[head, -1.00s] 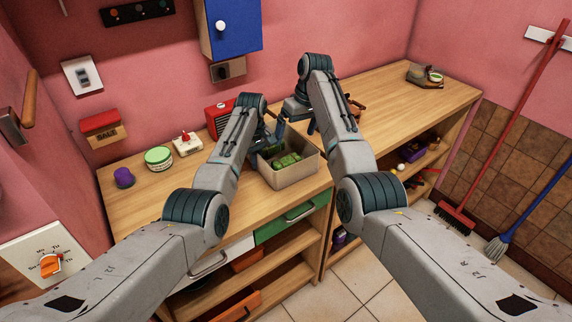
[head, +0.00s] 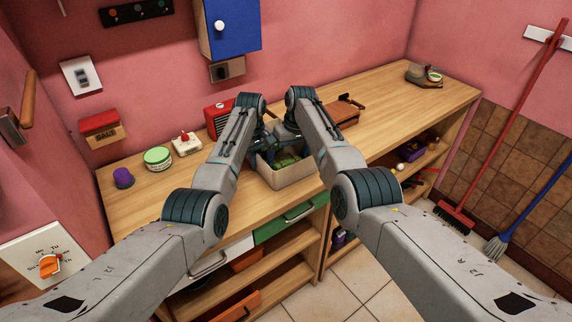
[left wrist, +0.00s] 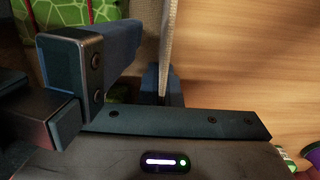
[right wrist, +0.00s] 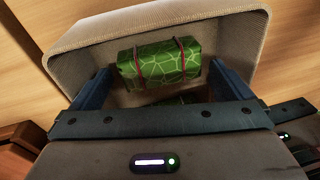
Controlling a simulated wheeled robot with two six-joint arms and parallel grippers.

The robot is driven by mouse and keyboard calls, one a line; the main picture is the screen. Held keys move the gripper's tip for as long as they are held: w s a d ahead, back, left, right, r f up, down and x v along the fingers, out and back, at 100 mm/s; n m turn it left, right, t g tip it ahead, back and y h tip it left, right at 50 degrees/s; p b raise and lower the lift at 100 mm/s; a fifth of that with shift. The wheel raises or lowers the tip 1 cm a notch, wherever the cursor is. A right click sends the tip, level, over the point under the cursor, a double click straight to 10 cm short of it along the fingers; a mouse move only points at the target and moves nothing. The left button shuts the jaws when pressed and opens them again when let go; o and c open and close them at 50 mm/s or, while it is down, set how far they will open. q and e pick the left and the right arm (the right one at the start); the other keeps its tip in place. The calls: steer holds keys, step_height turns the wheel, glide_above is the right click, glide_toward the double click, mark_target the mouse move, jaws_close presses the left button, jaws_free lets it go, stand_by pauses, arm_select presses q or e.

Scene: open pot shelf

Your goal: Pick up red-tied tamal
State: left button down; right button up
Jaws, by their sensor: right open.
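The red-tied tamal, a green leaf-patterned packet with two red ties, lies in the beige bin, seen in the right wrist view (right wrist: 160,65). Part of it shows at the top left of the left wrist view (left wrist: 60,18). The bin (head: 287,176) stands on the counter. My right gripper (right wrist: 165,82) is open and empty, its fingers reaching over the bin on either side of the tamal's near side. Another green packet (right wrist: 175,101) shows partly below, largely hidden by my gripper. My left gripper (left wrist: 161,86) is shut on the bin's wall.
A red radio (head: 217,117) stands behind my left arm. A brown wooden item (head: 342,112) lies right of my right gripper. The counter's right side is mostly clear.

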arm_select(q)
steer(key=shift+r, duration=0.1)
arm_select(e)
steer(key=shift+a+f, duration=0.15)
steer(key=shift+f, duration=0.95)
steer(key=shift+f, duration=0.1)
steer(key=c, duration=1.1)
steer(key=shift+a, duration=0.1)
step_height(320, 180, up, 28)
steer(key=shift+r, duration=0.1)
arm_select(q)
steer(key=c, duration=1.6)
jaws_free()
steer(key=shift+o, duration=0.2)
